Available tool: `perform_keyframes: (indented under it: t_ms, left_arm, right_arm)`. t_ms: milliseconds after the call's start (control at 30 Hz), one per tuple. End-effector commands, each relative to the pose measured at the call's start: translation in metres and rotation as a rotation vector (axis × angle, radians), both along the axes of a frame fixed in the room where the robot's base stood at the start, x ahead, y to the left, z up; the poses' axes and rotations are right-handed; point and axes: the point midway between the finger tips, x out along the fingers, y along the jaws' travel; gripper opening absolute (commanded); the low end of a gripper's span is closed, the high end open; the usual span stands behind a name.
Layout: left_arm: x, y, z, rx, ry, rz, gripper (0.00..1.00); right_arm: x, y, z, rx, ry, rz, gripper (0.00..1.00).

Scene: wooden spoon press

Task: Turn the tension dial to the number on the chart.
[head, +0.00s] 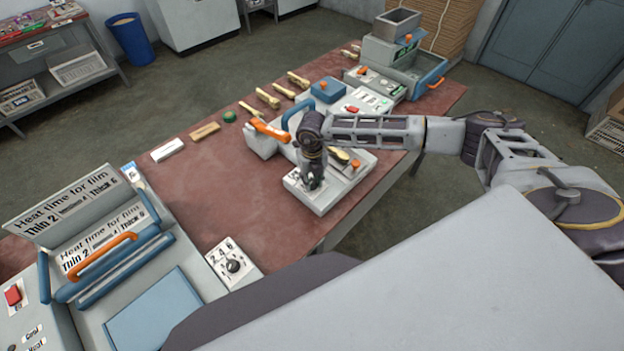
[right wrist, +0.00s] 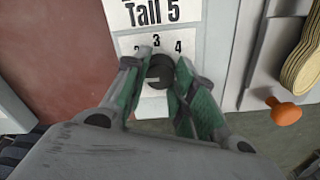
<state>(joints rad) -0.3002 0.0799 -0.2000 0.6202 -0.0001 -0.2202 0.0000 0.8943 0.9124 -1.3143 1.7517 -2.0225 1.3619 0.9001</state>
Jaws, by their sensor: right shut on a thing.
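A dark round dial (right wrist: 160,72) sits on a white scale in the right wrist view, with the numbers 2, 3 and 4 readable around its top. Which number it points to I cannot tell. A white card (right wrist: 155,14) reading "Tall 5" is just above the scale. My right gripper (right wrist: 165,60) is shut on the dial, one green-padded finger on each side. In the head view my right gripper (head: 313,183) points down onto the front panel of the grey press (head: 325,198) and mostly hides the dial. My left gripper is not in view.
A film sealer (head: 150,315) with a "Heat time for film" chart (head: 85,205) and its own black dial (head: 233,266) stands front left. Several wooden spoons (head: 268,98) lie behind the press. An orange knob (right wrist: 285,110) is right of the dial.

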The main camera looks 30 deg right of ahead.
Motion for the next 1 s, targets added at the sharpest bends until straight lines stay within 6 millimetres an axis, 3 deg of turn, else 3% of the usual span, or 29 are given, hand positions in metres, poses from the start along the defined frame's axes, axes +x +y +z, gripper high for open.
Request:
perform_keyframes:
  t_ms: [367,1000]
  left_arm:
    - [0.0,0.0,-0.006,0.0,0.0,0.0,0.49]
    - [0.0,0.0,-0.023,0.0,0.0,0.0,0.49]
  right_arm:
    - [0.0,0.0,-0.001,0.0,-0.001,-0.126,0.03]
    - [0.001,0.0,-0.001,0.0,-0.003,-0.595,0.03]
